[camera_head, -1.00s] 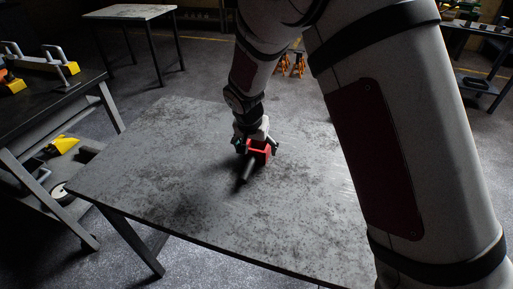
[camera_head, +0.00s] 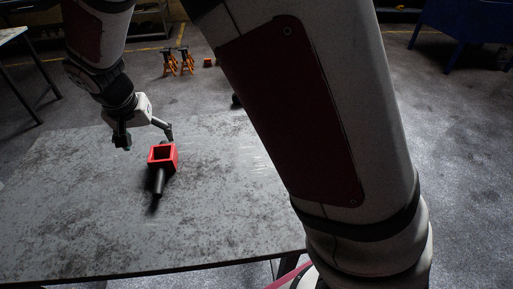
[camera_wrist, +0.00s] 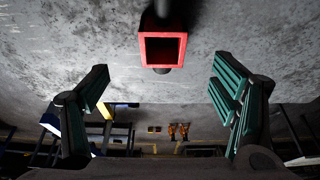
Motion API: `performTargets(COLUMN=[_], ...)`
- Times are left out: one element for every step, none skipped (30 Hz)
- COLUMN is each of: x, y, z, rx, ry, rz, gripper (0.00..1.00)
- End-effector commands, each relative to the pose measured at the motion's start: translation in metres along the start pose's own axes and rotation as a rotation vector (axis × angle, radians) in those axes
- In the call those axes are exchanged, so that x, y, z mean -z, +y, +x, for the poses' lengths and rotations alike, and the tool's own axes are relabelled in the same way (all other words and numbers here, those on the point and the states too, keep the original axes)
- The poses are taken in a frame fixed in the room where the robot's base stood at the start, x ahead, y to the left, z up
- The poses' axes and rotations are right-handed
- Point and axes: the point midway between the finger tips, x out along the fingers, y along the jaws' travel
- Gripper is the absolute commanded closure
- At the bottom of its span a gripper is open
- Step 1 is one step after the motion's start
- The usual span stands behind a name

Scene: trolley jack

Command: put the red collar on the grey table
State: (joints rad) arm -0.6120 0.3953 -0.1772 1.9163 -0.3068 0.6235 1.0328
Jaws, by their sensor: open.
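The red collar (camera_head: 162,157), a square hollow piece with a dark cylindrical handle or bar, rests on the grey table (camera_head: 80,210). In the wrist view the collar (camera_wrist: 162,48) shows its square opening, ahead of the fingers and apart from them. My gripper (camera_head: 146,138) is open and empty, up and to the left of the collar in the head view. In the wrist view its two green-padded fingers (camera_wrist: 165,98) stand wide apart with nothing between them.
Orange jack stands (camera_head: 178,62) stand on the floor behind the table. A pale-topped table (camera_head: 12,34) is at the far left and a blue cabinet (camera_head: 465,22) at the far right. The tabletop around the collar is clear.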

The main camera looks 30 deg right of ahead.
Motion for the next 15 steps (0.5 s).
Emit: performTargets(x=[0.003,0.003,0.004,0.004,0.004,0.003,0.001,-0.002,-0.007,-0.011,-0.015,-0.022,-0.028,-0.034,-0.043], y=[0.009,0.016,0.026,0.036,0.048,0.063,0.076,0.088,0.104,0.116,0.127,0.142,0.153,0.164,0.177], z=[-0.008,-0.014,-0.023,-0.032,-0.04,-0.053,-0.063,-0.072,-0.084,-0.093,-0.101,-0.112,-0.119,-0.127,-0.136], rx=[0.003,0.003,0.005,0.006,0.007,0.011,0.013,0.016,0.02,0.023,0.026,0.031,0.035,0.039,0.045], ry=[-0.001,-0.005,-0.01,-0.015,-0.021,-0.029,-0.035,-0.041,-0.05,-0.055,-0.061,-0.068,-0.072,-0.077,-0.082], rz=[0.003,0.003,0.0,-0.004,-0.008,-0.014,-0.021,-0.028,-0.038,-0.048,-0.057,-0.069,-0.079,-0.089,-0.104], gripper=[0.2,0.2,0.2,0.2,0.2,0.2,0.2,0.2,0.2,0.2,0.2,0.2,0.2,0.2,0.2])
